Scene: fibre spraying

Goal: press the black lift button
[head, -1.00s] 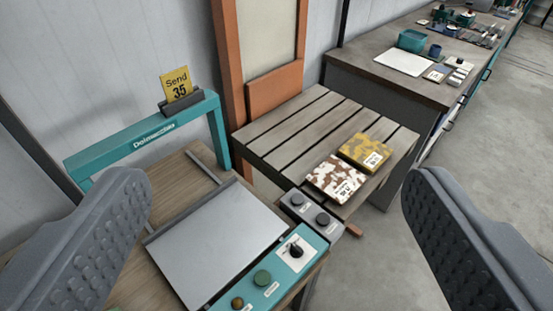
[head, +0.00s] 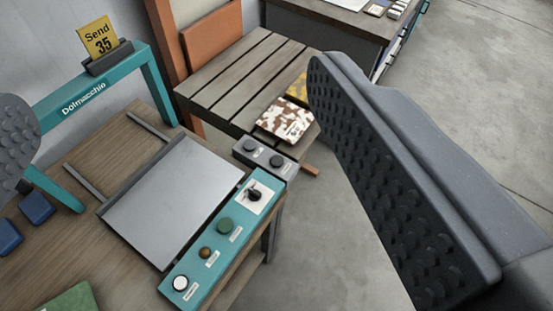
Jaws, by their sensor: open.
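A small grey box (head: 266,158) with two dark round buttons sits at the near corner of the slatted table, beside the teal control panel. One button (head: 249,146) is on its left and the other (head: 276,161) on its right. Their labels are too small to read, so I cannot tell which is the lift button. My gripper (head: 170,85) is open and empty. Its left finger is at the left picture edge, its right finger large at the right. The box shows between the fingers, apart from both.
The teal panel (head: 226,241) carries a black rotary knob (head: 254,194), and green, amber and white buttons. A grey metal plate (head: 172,201) lies left of it. Patterned packs (head: 284,120) lie on the slatted table (head: 245,75). A teal frame holds a yellow "Send 35" card (head: 101,38).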

